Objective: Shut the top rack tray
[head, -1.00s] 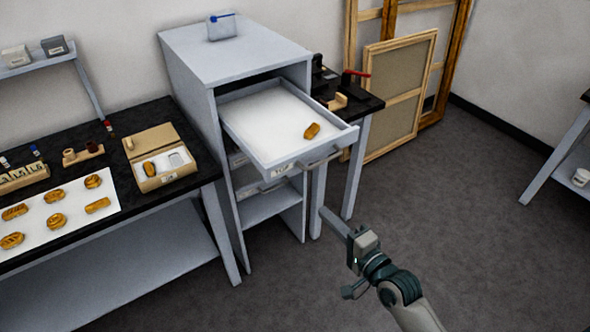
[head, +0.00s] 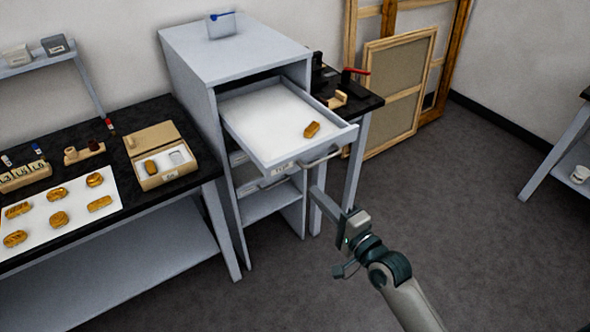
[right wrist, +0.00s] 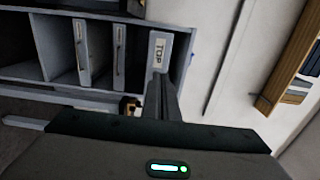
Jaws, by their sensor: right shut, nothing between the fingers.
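The top rack tray (head: 262,138) is pulled well out of the grey rack (head: 190,88) in the head view. A gold-brown fragment (head: 311,129) lies on its white base near the front right. The tray front has a bar handle (head: 322,160). In the right wrist view, its front (right wrist: 160,50) is turned sideways and carries a "TOP" label. My right gripper (head: 317,193) is shut and empty, in front of and below the tray front in the head view. In the right wrist view, its fingers (right wrist: 160,92) point at the labelled front; contact is unclear. My left gripper is out of view.
Lower tray fronts (right wrist: 82,50) look pushed in. A bench (head: 110,232) at left holds several fragments on a white sheet and an open box (head: 160,165). A dark-topped table (head: 358,105) and wooden frames (head: 398,90) stand right of the rack.

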